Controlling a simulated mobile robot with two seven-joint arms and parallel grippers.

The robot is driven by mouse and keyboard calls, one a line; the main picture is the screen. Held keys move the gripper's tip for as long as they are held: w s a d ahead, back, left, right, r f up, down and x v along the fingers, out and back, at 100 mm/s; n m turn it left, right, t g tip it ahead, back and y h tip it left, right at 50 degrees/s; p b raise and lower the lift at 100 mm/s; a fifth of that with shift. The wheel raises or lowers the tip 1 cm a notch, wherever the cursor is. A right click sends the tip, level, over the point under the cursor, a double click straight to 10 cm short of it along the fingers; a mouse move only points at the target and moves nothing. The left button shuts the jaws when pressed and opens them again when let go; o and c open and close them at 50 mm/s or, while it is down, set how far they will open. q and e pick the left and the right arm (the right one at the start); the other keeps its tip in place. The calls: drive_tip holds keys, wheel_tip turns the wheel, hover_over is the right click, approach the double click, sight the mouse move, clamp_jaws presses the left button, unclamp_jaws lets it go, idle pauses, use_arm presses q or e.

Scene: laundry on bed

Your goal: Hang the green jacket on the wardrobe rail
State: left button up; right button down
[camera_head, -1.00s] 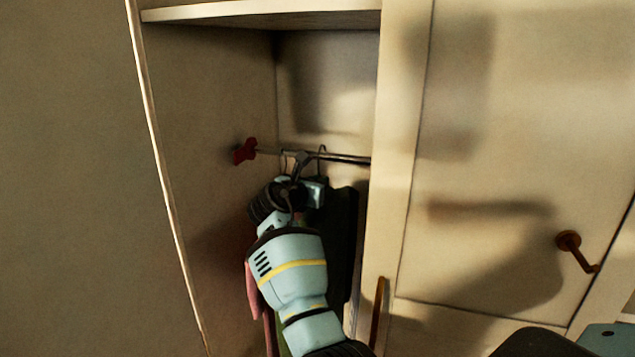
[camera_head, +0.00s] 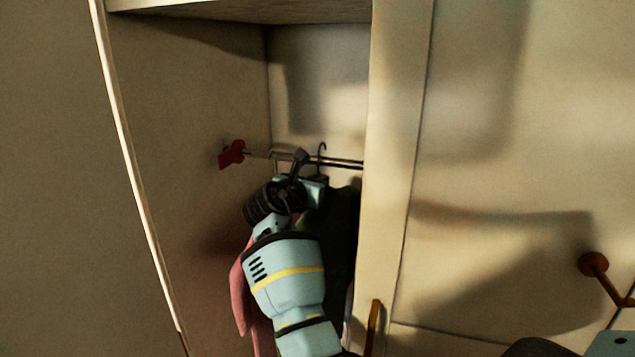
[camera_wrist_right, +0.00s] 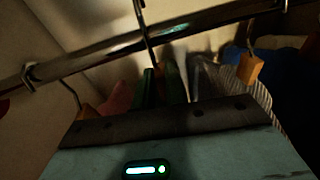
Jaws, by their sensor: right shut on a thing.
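My right gripper (camera_head: 298,166) is inside the wardrobe, close to the rail (camera_head: 342,163), and is shut on what looks like the green jacket's hanger. In the right wrist view, a thin hanger hook (camera_wrist_right: 149,42) crosses in front of the rail (camera_wrist_right: 190,32). I cannot tell whether this hook bears on the rail. Green cloth, likely the green jacket (camera_wrist_right: 173,83), shows just below that hook. In the head view my arm hides most of the jacket. My left gripper is not in view.
A pink garment (camera_head: 241,292) hangs left of my arm and a dark one (camera_head: 345,240) right of it. A wooden hanger (camera_wrist_right: 250,68) and blue cloth (camera_wrist_right: 273,70) show at right. The shelf (camera_head: 240,10) is above; the door frame (camera_head: 385,200) is close on the right.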

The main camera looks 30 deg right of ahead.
drive_tip(key=shift+w+d+r, duration=0.1)
drive_tip(key=shift+d+r, duration=0.05)
drive_tip(key=shift+w+d+f, duration=0.1)
drive_tip(key=shift+d+f, duration=0.15)
drive_tip(key=shift+d, duration=0.05)
drive_tip(key=shift+d+f, duration=0.1)
drive_tip(key=shift+f, duration=0.2)
drive_tip(key=shift+a+f, duration=0.25)
drive_tip(key=shift+a, duration=0.15)
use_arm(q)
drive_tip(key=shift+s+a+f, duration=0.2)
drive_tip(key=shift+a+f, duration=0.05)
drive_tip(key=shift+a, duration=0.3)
use_arm(e)
drive_tip(key=shift+d+f, duration=0.1)
drive_tip(key=shift+f, duration=0.3)
